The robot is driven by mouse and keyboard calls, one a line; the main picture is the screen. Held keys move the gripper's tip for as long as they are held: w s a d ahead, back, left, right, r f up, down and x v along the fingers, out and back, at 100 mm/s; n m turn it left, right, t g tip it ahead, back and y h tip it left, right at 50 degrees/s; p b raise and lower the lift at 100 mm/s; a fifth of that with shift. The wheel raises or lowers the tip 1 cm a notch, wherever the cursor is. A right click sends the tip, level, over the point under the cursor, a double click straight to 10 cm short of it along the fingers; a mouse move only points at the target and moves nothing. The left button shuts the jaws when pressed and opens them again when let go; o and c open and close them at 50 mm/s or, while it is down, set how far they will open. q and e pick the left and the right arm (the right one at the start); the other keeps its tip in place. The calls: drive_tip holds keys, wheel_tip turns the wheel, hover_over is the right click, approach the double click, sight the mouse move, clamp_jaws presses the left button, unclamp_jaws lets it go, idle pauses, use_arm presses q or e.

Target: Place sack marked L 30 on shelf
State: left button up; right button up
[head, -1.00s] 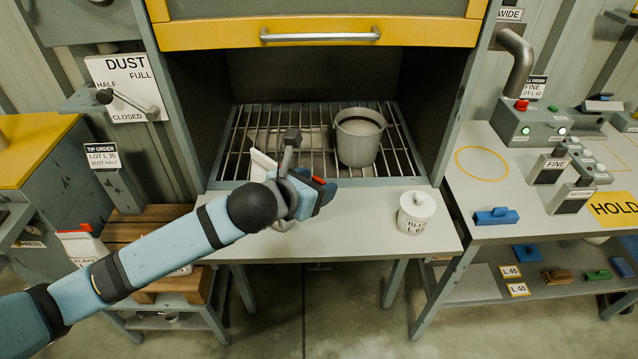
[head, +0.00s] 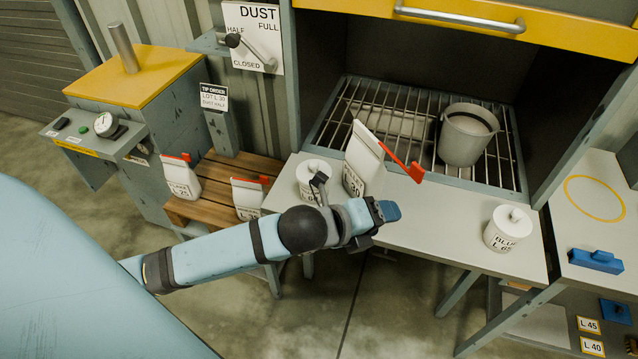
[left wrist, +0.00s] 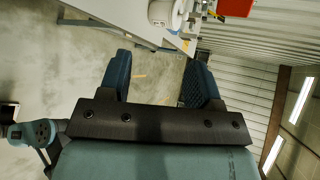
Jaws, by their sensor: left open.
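A white sack (head: 363,165) with a red clip on its opened-out top stands on the grey counter (head: 440,235), in front of the hood. Its label ends in what looks like 30, but it is small and partly hard to read. My left gripper (head: 385,212) is just in front and right of this sack, apart from it. In the left wrist view its blue fingers (left wrist: 158,78) are spread with nothing between them. A slatted wooden shelf (head: 222,172) stands left of the counter, bearing two white sacks (head: 181,178) (head: 248,197) with red clips. My right gripper is out of view.
A lidded white jar (head: 312,178) stands left of the sack, partly behind my wrist. Another jar marked L 65 (head: 508,228) is at the counter's right. A grey pot (head: 467,135) sits on the hood grate. A tip order sign (head: 215,97) stands behind the shelf.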

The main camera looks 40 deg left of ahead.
use_arm(q)
drive_tip(key=s+a+f+n+y, duration=0.1)
drive_tip(key=s+a+f+n, duration=0.1)
drive_tip(key=s+f+n, duration=0.5)
drive_tip(key=s+a+f+n+y, duration=0.2)
drive_tip(key=s+f+n, duration=0.5)
drive_tip(key=f+n, duration=0.8)
drive_tip(key=shift+a+f+n+g, duration=0.3)
drive_tip(key=shift+a+n, duration=0.1)
drive_tip(key=shift+n, duration=0.8)
drive_tip(key=r+p, duration=0.2)
drive_tip(key=shift+s+a+r+p, duration=0.1)
drive_tip(key=shift+a+r+p, duration=0.15)
drive_tip(key=shift+p, duration=0.15)
drive_tip(key=shift+d, duration=0.1)
